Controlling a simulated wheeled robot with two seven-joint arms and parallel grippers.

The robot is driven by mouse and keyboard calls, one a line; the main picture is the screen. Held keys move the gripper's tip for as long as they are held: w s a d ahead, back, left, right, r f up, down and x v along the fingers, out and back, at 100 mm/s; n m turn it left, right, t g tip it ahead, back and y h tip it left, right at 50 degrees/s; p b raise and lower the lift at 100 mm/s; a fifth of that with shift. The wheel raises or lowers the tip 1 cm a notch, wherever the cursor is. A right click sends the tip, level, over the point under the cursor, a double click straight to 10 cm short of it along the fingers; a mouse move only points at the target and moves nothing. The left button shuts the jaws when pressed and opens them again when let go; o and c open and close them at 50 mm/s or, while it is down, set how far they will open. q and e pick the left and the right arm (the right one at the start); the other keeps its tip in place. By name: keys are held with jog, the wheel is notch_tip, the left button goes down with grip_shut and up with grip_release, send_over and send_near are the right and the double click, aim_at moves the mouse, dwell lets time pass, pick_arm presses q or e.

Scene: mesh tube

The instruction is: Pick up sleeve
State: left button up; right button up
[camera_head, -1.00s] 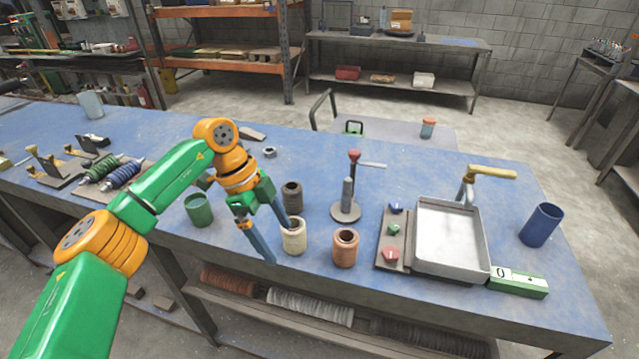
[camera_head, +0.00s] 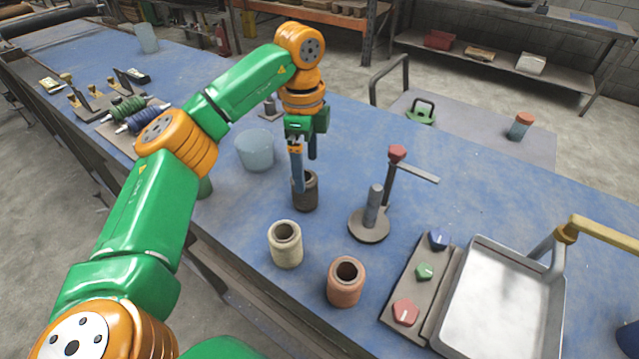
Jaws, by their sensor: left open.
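Three hollow sleeves stand upright on the blue table: a dark brown one (camera_head: 308,200), a cream one (camera_head: 285,251) and a reddish one (camera_head: 345,290). My left gripper (camera_head: 305,174) is open and points down at the dark brown sleeve. One finger overlaps the left side of this sleeve's mouth; I cannot tell whether it is inside or in front. The other finger shows behind it, above the sleeve's far side. The cream and reddish sleeves are nearer the front edge, clear of the gripper. My right gripper is not in view.
A pale cup (camera_head: 256,152) stands left of the gripper; a green cup (camera_head: 204,187) is mostly hidden by my arm. A post on a round base (camera_head: 369,226) stands right of the dark sleeve. A knob panel (camera_head: 420,290) and a metal tray (camera_head: 505,305) are at right.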

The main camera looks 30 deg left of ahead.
pick_arm(q)
jog(key=f, duration=0.2)
jog(key=f+p, duration=0.1)
jog(key=f, duration=0.5)
jog(key=shift+s+a, duration=0.15)
jog(key=shift+a, duration=0.2)
jog(key=shift+f, duration=0.3)
jog(key=c, duration=1.5)
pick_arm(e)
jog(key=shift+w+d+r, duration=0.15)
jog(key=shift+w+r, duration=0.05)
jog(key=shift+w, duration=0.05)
pick_arm(q)
jog(key=shift+c, duration=0.3)
